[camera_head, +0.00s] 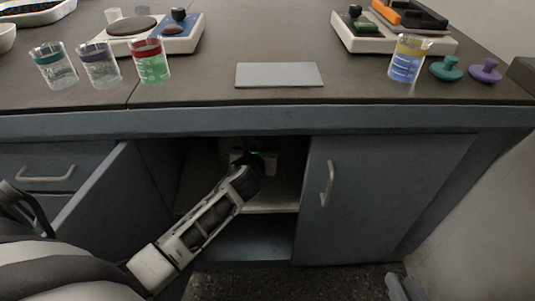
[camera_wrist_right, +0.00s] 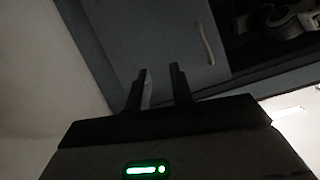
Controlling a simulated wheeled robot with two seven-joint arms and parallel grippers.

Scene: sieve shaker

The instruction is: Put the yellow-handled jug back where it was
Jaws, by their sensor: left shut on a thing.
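My left arm reaches into the open cupboard (camera_head: 225,205) under the bench. Its gripper (camera_head: 250,160) is inside, above the cupboard's shelf (camera_head: 272,207), in shadow. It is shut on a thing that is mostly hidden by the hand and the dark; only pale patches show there. I cannot make out a yellow handle or a jug's shape in either view. My right gripper is open and empty in the right wrist view (camera_wrist_right: 159,70), its two dark fingers apart. In the head view it shows at the bottom right (camera_head: 405,290), low beside the cabinet.
The left cupboard door (camera_head: 100,210) stands open; the right door (camera_head: 375,200) is shut. On the bench stand several beakers, including a yellow-banded one with blue liquid (camera_head: 405,68), a grey plate (camera_head: 279,75), two knobbed lids (camera_head: 446,69) and two devices (camera_head: 155,40).

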